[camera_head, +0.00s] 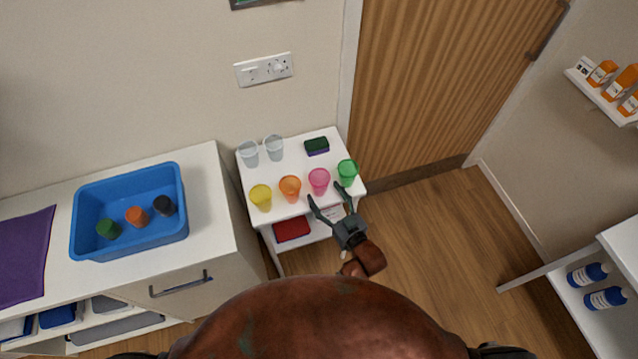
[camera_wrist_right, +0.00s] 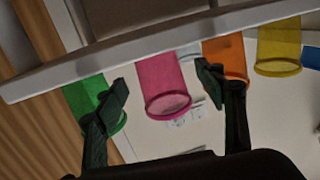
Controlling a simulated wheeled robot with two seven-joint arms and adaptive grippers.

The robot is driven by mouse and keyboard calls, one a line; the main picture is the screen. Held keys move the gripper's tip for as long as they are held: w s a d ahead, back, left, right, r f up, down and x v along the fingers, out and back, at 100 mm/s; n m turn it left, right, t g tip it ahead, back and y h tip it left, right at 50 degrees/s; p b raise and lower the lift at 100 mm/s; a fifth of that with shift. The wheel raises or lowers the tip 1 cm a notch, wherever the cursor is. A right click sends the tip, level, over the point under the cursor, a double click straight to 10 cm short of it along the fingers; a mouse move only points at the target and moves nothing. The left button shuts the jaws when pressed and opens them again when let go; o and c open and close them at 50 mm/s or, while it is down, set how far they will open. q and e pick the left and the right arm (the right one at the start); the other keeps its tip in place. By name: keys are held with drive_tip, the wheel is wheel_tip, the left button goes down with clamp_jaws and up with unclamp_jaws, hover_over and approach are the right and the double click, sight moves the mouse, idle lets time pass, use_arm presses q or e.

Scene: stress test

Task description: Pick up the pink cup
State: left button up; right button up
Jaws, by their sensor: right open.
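The pink cup (camera_head: 319,180) stands upright near the front edge of a small white table (camera_head: 229,161), between an orange cup (camera_head: 290,188) and a green cup (camera_head: 347,172). My right gripper (camera_head: 328,202) is open and empty, just in front of the pink cup. In the right wrist view the pink cup (camera_wrist_right: 165,85) shows upside down between the two fingers (camera_wrist_right: 163,86), with no finger visibly closed on it. The green cup (camera_wrist_right: 90,95) is behind the left finger, and the orange cup (camera_wrist_right: 228,55) is partly behind the right finger. My left gripper is not in view.
A yellow cup (camera_head: 261,197), two clear cups (camera_head: 274,148) and a dark sponge (camera_head: 316,146) also stand on the table. A red item (camera_head: 291,229) lies on the shelf below. A blue bin (camera_head: 91,202) sits on the left counter. Open floor lies to the right.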

sight(324, 192)
drive_tip(key=x, duration=0.4)
drive_tip(key=shift+w, duration=0.15)
drive_tip(key=shift+c, duration=0.3)
drive_tip(key=c, duration=0.8)
